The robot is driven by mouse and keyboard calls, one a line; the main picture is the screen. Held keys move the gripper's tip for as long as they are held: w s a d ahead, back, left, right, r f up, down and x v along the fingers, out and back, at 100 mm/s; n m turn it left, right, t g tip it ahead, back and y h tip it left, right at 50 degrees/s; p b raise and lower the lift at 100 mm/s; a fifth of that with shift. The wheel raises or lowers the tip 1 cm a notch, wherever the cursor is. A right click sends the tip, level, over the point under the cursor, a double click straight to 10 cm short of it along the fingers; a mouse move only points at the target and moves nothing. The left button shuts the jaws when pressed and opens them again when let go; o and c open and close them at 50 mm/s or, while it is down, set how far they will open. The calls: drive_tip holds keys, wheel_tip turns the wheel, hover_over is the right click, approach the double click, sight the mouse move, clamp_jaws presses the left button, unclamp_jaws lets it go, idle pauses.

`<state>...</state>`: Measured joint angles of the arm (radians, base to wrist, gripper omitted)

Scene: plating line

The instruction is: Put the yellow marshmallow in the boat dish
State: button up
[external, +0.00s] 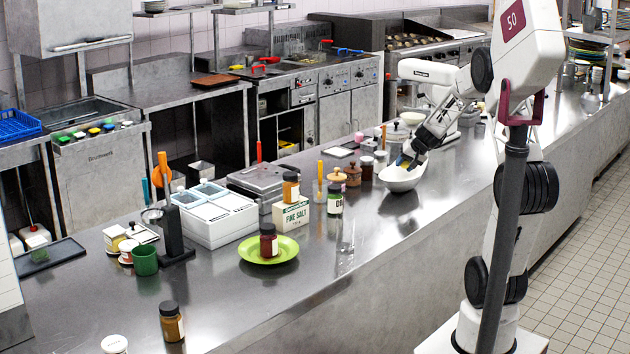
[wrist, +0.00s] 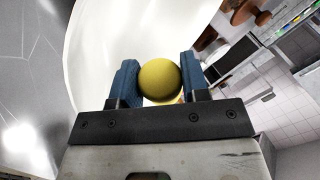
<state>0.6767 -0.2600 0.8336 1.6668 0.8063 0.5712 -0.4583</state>
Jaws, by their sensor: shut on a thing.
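The yellow marshmallow (wrist: 160,80) is round in the wrist view and sits between the two blue fingers of my gripper (wrist: 158,82), which is shut on it. The white boat dish (wrist: 95,40) fills much of the wrist view behind the marshmallow. In the external view the boat dish (external: 402,181) stands on the steel counter, and my gripper (external: 404,163) points down at its far rim.
Wooden-lidded jars (external: 353,175) and dark jars stand just left of the dish. A white lidded pot (external: 397,133) is behind it. A clear glass (external: 346,236) stands nearer the front, with a green plate (external: 268,250) further left. The counter right of the dish is clear.

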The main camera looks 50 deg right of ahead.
drive_tip(key=shift+f, duration=1.85)
drive_tip(key=o, duration=0.7)
drive_tip(key=shift+r, duration=3.5)
